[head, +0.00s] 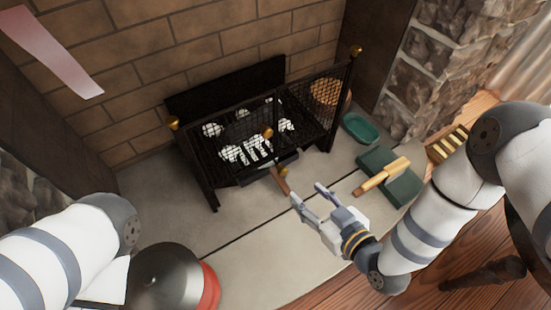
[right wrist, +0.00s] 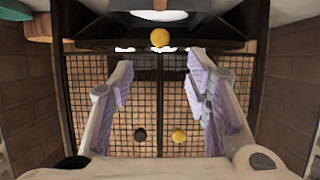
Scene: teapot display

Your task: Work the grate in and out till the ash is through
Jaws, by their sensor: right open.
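The black iron grate (head: 205,172) stands in the brick fireplace, with several pale ashy lumps (head: 235,153) lying in it. A mesh panel (head: 307,97) rises at its right end. A brass knob (head: 267,132) and a short wooden handle (head: 281,182) show at its front. My right gripper (head: 307,193) is open and empty, just in front of the wooden handle and apart from it as far as I can tell. In the right wrist view its fingers (right wrist: 160,85) are spread, with mesh and brass knobs (right wrist: 160,37) beyond. My left arm shows at the lower left, but its gripper does not.
A teal dish (head: 360,127) sits right of the grate. A dark green box (head: 403,190) with a wooden-handled tool (head: 380,175) on it lies nearer. A slatted brass-coloured piece (head: 447,143) is by the stone pillar.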

